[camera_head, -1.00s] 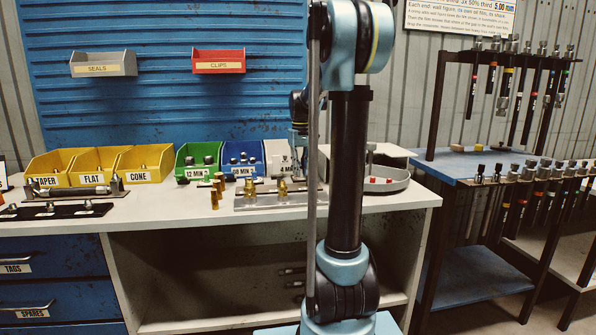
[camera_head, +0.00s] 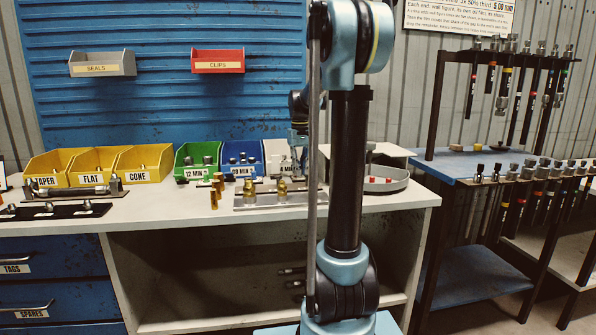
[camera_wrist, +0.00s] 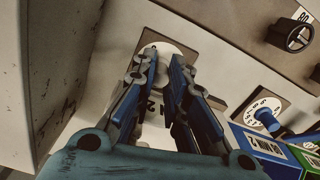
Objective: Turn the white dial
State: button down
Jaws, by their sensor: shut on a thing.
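The white dial (camera_wrist: 168,49) shows at the top centre of the wrist view as a round pale face on a square plate. My gripper (camera_wrist: 160,62) reaches over it, with one blue finger on each side of its middle. The fingers are shut on the dial's middle part, which they mostly hide. Dark markings show between the fingers below. In the head view my gripper (camera_head: 298,140) is at the back of the bench, partly behind my arm, and the dial cannot be made out there.
A second white dial face with a blue knob (camera_wrist: 267,117) is to the right in the wrist view. A black round knob (camera_wrist: 292,39) is at upper right. Coloured bins, including a blue bin (camera_head: 243,173) and a green bin (camera_head: 197,174), stand close by. Brass fittings stand on the bench (camera_head: 140,214).

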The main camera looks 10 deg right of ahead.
jog(key=shift+w, duration=0.1)
jog(key=shift+m, duration=2.5)
jog(key=c, duration=1.5)
grip_release()
jog(key=shift+c, duration=0.2)
notch_tip(320, 180, up, 12)
